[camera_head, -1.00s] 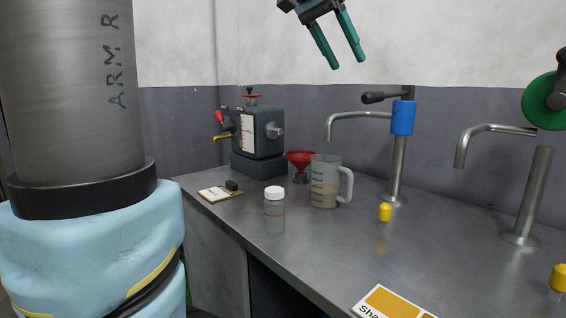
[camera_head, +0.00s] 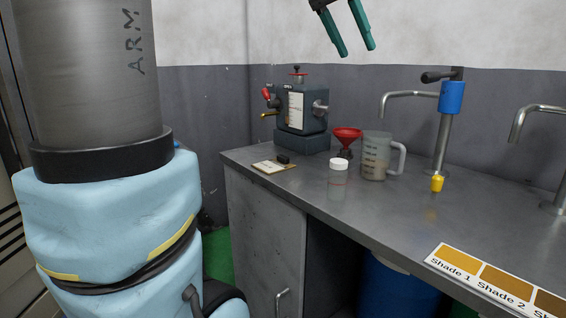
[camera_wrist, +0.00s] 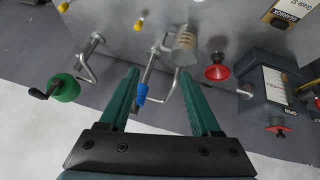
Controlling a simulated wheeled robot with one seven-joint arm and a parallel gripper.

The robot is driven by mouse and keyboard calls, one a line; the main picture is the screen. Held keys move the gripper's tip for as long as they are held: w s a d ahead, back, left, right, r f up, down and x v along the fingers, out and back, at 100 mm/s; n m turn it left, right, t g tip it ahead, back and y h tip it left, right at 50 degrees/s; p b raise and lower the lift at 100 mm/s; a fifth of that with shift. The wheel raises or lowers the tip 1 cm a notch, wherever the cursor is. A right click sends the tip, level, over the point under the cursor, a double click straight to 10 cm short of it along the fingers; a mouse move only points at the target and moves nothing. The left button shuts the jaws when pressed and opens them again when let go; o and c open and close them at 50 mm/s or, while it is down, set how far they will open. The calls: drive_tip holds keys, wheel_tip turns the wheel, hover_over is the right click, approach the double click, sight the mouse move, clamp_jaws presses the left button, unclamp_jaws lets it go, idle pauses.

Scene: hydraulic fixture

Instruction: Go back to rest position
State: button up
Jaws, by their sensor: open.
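My gripper (camera_head: 349,28) shows at the top of the head view, its two green fingers apart and empty, in front of the white wall above the bench. It also shows in the wrist view (camera_wrist: 163,92), with the fingers spread and nothing held between them. Beyond the fingers lie the bench and the blue-collared tap (camera_wrist: 142,93). My gripper touches nothing that I can see. Its upper part is cut off by the head view's top edge.
The grey bench (camera_head: 400,215) carries a hydraulic unit (camera_head: 300,108), a red funnel (camera_head: 346,138), a measuring jug (camera_head: 376,157), a white-capped bottle (camera_head: 338,180), a blue-collared tap (camera_head: 452,98) and a shade card (camera_head: 490,280). A blue drum (camera_head: 395,290) stands underneath.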

drive_tip(key=s+a+f+n+y+p, duration=0.1)
drive_tip(key=a+f+n+y+p, duration=0.2)
drive_tip(key=a+f, duration=0.65)
drive_tip(key=s+a+f+n+y+p, duration=0.15)
drive_tip(key=a+f+n+p, duration=0.35)
drive_tip(key=f, duration=0.7)
drive_tip(key=s+a+f+g+y+p, duration=0.1)
drive_tip(key=s+a+f, duration=0.4)
drive_tip(key=s+f, duration=0.1)
drive_tip(key=shift+s+a+f, duration=0.25)
drive_tip(key=shift+a+f, duration=0.1)
drive_tip(key=shift+a, duration=0.05)
drive_tip(key=shift+y, duration=0.25)
